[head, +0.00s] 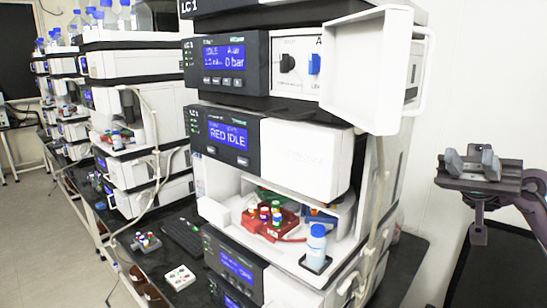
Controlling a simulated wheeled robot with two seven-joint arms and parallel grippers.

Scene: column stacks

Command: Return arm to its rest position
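My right gripper (472,165) is raised at the right side of the head view, in front of the white wall. Its two grey fingers stand apart with nothing between them, so it is open and empty. It is apart from the instrument stack (305,160) to its left. My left gripper is not in view.
An open white door (368,70) juts from the stack. An open bay below holds a red vial rack (275,225) and a blue-capped bottle (316,246). A white vial tray (180,277) lies on the black bench. More stacks (130,100) line the left.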

